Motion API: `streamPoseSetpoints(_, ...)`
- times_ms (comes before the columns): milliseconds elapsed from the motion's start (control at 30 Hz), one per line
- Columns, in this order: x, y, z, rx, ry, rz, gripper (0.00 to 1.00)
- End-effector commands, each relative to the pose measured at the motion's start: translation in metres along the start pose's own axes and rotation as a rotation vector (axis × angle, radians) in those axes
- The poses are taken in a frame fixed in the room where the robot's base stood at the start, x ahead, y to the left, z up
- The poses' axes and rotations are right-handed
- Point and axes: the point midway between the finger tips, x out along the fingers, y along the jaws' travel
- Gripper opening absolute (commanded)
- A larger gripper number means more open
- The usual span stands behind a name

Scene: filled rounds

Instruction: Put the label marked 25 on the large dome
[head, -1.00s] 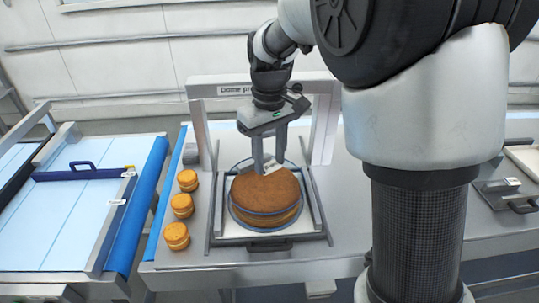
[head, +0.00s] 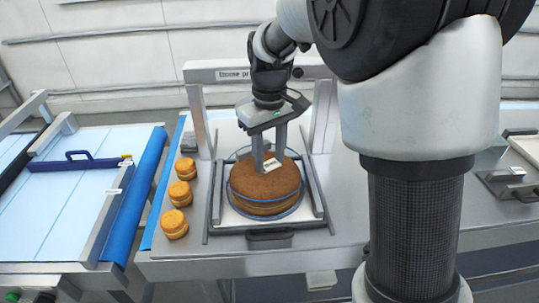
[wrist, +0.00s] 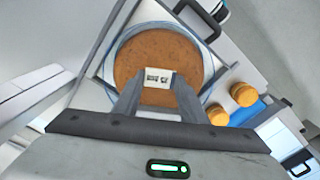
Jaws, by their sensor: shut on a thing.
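My gripper (head: 269,166) is shut on a small white label (head: 273,164) with dark print. In the wrist view the label (wrist: 158,77) sits between the fingertips; its print is upside down and too small to read surely. A large round brown cake (head: 264,187) stands on the press bed below, with a clear, blue-edged round cover, seemingly the large dome (head: 265,201), around it. The label is over the cake's top; I cannot tell whether it touches the dome. The dome's clear top surface is hard to make out.
A press frame marked "Dome pr…" (head: 205,75) stands behind, its posts on both sides of my gripper. Several small filled rounds (head: 180,194) line the bed's left. A blue-edged conveyor (head: 76,205) is farther left. A metal device (head: 508,185) is at right.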

Motion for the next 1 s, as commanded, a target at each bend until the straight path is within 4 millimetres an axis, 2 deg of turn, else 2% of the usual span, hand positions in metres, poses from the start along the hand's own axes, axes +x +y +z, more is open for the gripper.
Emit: streamPoseSetpoints(1000,0.0056,0.0000,0.0002,0.000,0.000,0.000,0.30)
